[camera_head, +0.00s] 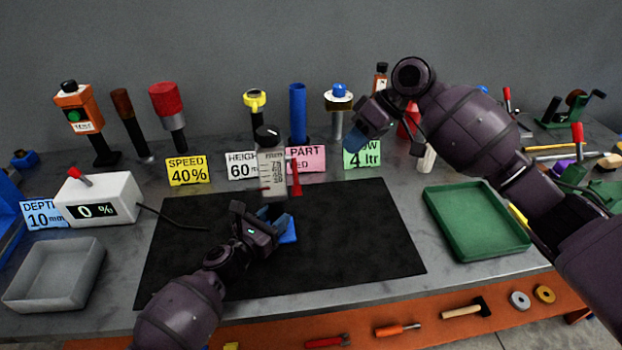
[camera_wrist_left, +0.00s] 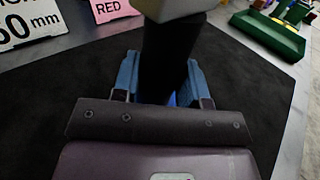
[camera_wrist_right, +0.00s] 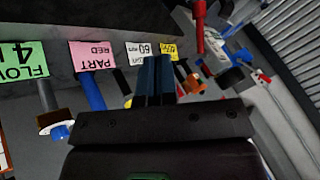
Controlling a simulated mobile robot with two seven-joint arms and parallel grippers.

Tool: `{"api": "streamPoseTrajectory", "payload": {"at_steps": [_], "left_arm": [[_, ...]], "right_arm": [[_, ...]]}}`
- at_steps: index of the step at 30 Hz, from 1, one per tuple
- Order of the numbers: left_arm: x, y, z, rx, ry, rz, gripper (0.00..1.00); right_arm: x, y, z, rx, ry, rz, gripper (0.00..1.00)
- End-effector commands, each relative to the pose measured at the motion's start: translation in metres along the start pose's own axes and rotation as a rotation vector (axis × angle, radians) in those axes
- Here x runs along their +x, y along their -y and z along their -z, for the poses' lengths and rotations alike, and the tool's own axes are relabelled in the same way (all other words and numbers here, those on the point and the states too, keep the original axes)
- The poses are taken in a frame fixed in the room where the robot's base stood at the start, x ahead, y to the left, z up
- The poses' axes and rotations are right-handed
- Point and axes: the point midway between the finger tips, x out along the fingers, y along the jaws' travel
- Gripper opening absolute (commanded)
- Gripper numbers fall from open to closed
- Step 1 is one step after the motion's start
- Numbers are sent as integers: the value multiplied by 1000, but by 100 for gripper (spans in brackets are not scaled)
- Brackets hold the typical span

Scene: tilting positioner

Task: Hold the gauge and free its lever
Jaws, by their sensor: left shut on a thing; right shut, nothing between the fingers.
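The gauge (camera_head: 272,172) is a pale upright body with a scale, a black knob on top and a red lever (camera_head: 296,180) on its right side. My left gripper (camera_head: 282,226) is below it, over the black mat. In the left wrist view its blue fingers (camera_wrist_left: 163,82) are shut on the gauge's black handle (camera_wrist_left: 168,50), under the pale body (camera_wrist_left: 178,8). The lever is out of that view. My right gripper (camera_head: 358,136) is up to the right of the gauge, apart from it; its blue fingers (camera_wrist_right: 155,80) are together and empty.
A row of upright tools and cards stands behind, including a pink PART card (camera_head: 306,160) and a green FLOW card (camera_head: 362,154). A green tray (camera_head: 500,252) is right, a grey tray (camera_head: 85,285) and white display box (camera_head: 98,198) left. The black mat (camera_head: 360,250) is otherwise clear.

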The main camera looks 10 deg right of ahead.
Motion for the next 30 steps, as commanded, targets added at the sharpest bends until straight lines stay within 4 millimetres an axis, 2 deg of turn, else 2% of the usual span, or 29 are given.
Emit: {"api": "streamPoseTrajectory", "payload": {"at_steps": [6,10,26,30], "left_arm": [[0,0,0,0,0,0,0],[0,0,0,0,0,0,0],[0,0,0,0,0,0,0],[0,0,0,0,0,0,0]], "right_arm": [[2,0,0,-2,1,0,0],[11,0,0,-2,2,1,0],[100,0,0,-2,1,2,0],[107,18,2,-7,0,0,0]]}}
